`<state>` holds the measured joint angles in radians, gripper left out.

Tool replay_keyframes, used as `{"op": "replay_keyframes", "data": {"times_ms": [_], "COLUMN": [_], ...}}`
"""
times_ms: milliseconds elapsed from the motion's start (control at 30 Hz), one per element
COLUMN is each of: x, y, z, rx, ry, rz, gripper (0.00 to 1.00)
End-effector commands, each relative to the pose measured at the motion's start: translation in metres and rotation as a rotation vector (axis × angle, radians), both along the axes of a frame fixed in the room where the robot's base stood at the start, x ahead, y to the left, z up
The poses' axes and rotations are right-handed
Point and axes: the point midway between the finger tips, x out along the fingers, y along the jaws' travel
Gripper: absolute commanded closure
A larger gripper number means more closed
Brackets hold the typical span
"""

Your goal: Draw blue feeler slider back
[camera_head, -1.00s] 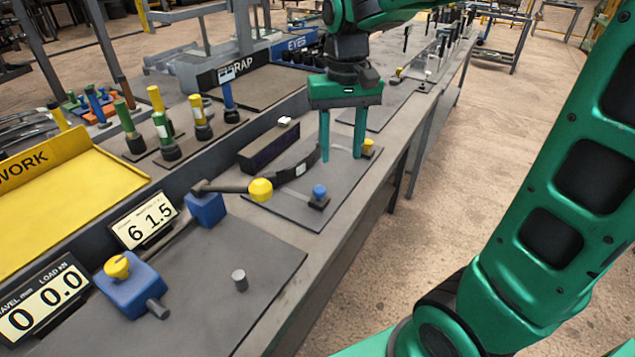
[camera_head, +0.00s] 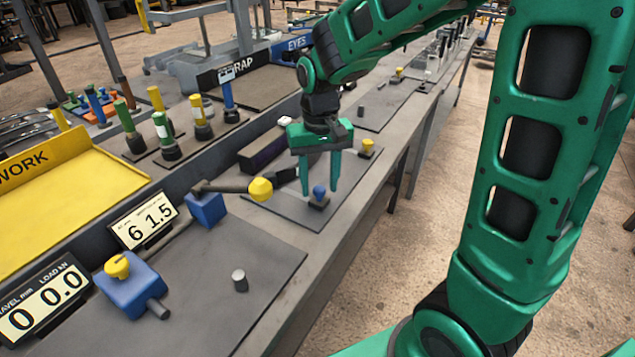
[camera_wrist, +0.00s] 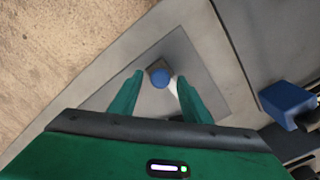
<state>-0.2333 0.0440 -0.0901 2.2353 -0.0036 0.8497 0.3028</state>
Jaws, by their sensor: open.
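The blue feeler slider is a small block with a round blue knob (camera_head: 319,192), on a dark mat (camera_head: 270,208) on the bench. In the wrist view its blue knob (camera_wrist: 160,77) shows from above, between and just beyond my fingertips. My gripper (camera_head: 319,190) is green, points down and is open, with one finger on each side of the knob in the head view. It also shows in the wrist view (camera_wrist: 158,80). Nothing is held. I cannot tell whether either finger touches the knob.
A lever with a yellow ball (camera_head: 261,189) lies left of my gripper, by a blue block (camera_head: 206,208). A yellow knob (camera_head: 367,146) stands behind right. A dark box (camera_head: 265,150) lies behind. The bench's front edge is near on the right.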

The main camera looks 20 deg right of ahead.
Motion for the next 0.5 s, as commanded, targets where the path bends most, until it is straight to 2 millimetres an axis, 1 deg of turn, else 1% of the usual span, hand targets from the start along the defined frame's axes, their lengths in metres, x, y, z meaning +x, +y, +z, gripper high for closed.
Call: {"op": "replay_keyframes", "data": {"times_ms": [100, 333, 367, 400, 467, 500], "x": [-0.0001, -0.0001, -0.0001, -0.0001, -0.0001, -0.0001], "y": [-0.0001, -0.0002, -0.0002, -0.0002, -0.0002, -0.0002], "z": [-0.0035, -0.0037, -0.0037, -0.0036, -0.0036, -0.0036], "rx": [0.000, 0.000, 0.000, 0.000, 0.000, 0.000], "ry": [0.000, 0.000, 0.000, 0.000, 0.000, 0.000], "rz": [0.000, 0.000, 0.000, 0.000, 0.000, 0.000], "gripper": [0.57, 0.57, 0.64, 0.73, 0.88, 0.97]}}
